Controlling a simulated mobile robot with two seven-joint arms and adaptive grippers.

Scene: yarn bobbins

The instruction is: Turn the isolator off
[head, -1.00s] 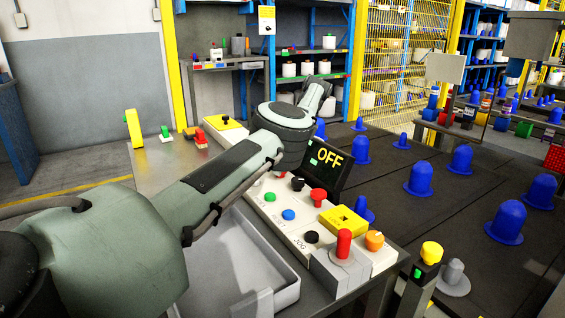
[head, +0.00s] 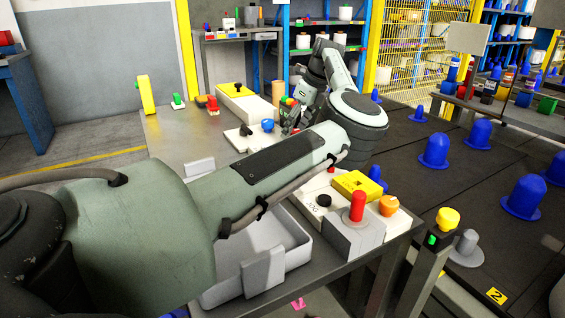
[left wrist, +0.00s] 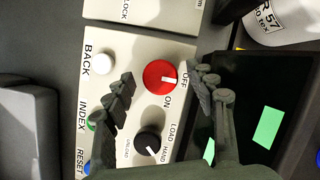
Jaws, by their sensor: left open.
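The isolator is a red round knob (left wrist: 160,77) with a white pointer, on a pale panel (left wrist: 120,50) in the left wrist view. OFF and ON labels sit beside it, and the pointer faces right, towards the OFF label. My left gripper (left wrist: 160,88) is open, one finger to either side of the red knob. I cannot tell its height above the panel. In the head view my left gripper (head: 291,120) is over the far part of the panel. The red knob cannot be made out there, and my forearm covers much of the panel. My right gripper is not in view.
A black knob (left wrist: 149,143) and a white button (left wrist: 104,64) are near the red knob. A yellow block (head: 357,184) and a red-topped grey box (head: 353,238) stand at the panel's near end.

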